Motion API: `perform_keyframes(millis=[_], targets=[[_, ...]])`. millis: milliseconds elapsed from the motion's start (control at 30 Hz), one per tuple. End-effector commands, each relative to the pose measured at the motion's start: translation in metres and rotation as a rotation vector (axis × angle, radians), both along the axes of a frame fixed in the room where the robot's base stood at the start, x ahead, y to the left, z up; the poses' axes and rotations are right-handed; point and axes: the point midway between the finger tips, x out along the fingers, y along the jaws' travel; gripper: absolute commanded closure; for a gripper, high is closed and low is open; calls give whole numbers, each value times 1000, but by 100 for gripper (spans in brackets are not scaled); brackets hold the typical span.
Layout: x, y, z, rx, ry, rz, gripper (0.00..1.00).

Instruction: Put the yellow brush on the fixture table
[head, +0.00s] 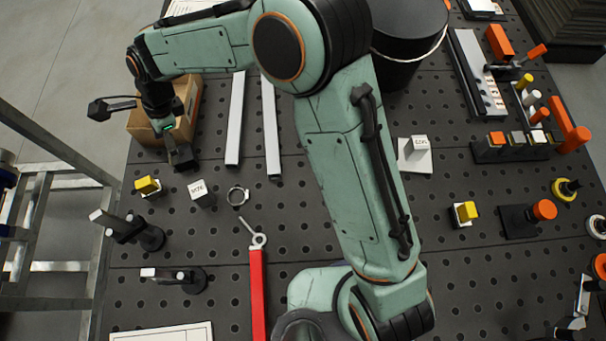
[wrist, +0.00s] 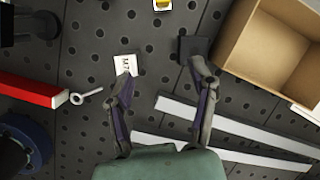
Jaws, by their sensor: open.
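The fixture table (head: 215,240) is dark and full of holes; its surface (wrist: 90,140) fills the wrist view. I cannot make out a clear yellow brush. Small yellow-topped pieces sit on the table at the left (head: 147,186) and right (head: 466,211), and a yellow upright piece (head: 524,82) stands at the back-right rack. A yellow piece (wrist: 162,4) is cut off at the top of the wrist view. My gripper (wrist: 163,72) is open with nothing between its fingers, above the table's left side by the cardboard box.
The open cardboard box (wrist: 262,45) is right of my gripper in the wrist view. A white labelled block (wrist: 127,66) lies by the left finger. Pale bars (head: 235,118), a red-handled tool (head: 257,290), a black bucket (head: 405,50) and a metal frame (head: 60,265) are around.

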Motion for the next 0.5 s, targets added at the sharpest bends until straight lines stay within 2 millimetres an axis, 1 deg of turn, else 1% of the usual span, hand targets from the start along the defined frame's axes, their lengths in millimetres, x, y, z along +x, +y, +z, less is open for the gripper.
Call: perform_keyframes(millis=[33, 67, 100, 167, 200, 267, 300, 367, 400, 500], targets=[[6, -33, 17, -37, -63, 80, 42], [6, -55, 26, -65, -96, 143, 42], [5, -87, 39, -104, -135, 229, 42], [-2, -136, 57, -158, -178, 360, 42], [-11, -167, 68, -189, -196, 445, 42], [-31, -210, 82, -220, -211, 562, 42], [-46, -235, 89, -232, -215, 635, 42], [-72, -265, 96, -231, -219, 737, 42], [-89, -281, 98, -224, -223, 801, 42], [-126, -304, 98, -191, -239, 929, 42]])
